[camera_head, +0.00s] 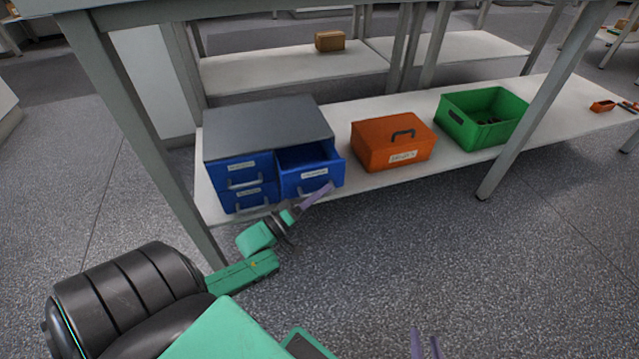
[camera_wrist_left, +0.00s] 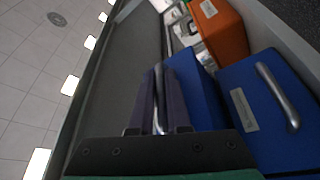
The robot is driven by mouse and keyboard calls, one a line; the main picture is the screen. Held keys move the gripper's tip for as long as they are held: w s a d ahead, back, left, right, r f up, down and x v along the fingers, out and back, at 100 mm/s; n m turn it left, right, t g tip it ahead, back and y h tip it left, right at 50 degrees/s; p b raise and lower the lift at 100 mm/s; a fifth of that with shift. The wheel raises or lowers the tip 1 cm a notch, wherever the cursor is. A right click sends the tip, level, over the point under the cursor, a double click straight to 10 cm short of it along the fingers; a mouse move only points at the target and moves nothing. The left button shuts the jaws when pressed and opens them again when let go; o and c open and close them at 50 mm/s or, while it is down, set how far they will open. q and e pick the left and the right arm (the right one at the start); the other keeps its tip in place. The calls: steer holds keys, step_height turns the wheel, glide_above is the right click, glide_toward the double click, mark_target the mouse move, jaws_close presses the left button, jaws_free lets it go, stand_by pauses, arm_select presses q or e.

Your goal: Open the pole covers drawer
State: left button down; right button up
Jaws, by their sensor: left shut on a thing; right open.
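A grey-topped cabinet (camera_head: 265,122) with blue drawers stands on the lower shelf. Its right-hand drawer (camera_head: 312,172) is pulled partly out, with its open top showing. The drawer labels are too small to read, so I cannot tell which says pole covers. My left gripper (camera_head: 318,195) is at the front of the pulled-out drawer. In the left wrist view, its purple fingers (camera_wrist_left: 160,100) are shut on a silver bar handle (camera_wrist_left: 158,90), beside the blue drawer front. My right gripper (camera_head: 426,345) shows only its purple fingertips at the bottom edge, apart and empty.
Two shut drawers (camera_head: 246,170) with bar handles are stacked at the left. An orange case (camera_head: 392,145) and a green crate (camera_head: 484,118) stand to the right on the shelf. A table leg (camera_head: 150,140) rises close to my left arm. Floor in front is clear.

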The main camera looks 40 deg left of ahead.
arm_select(q)
steer(key=shift+s+d, duration=0.15)
steer(key=s+d+p, duration=0.5)
steer(key=d, duration=0.2)
arm_select(e)
step_height(320, 180, up, 6)
steer(key=g, duration=0.1)
steer(key=shift+s+n, duration=0.2)
steer(key=shift+n, duration=0.2)
arm_select(q)
steer(key=shift+d+f, duration=0.1)
arm_select(e)
steer(key=shift+d, duration=0.1)
arm_select(q)
steer(key=c, duration=1.2)
jaws_free()
steer(key=shift+o, duration=0.2)
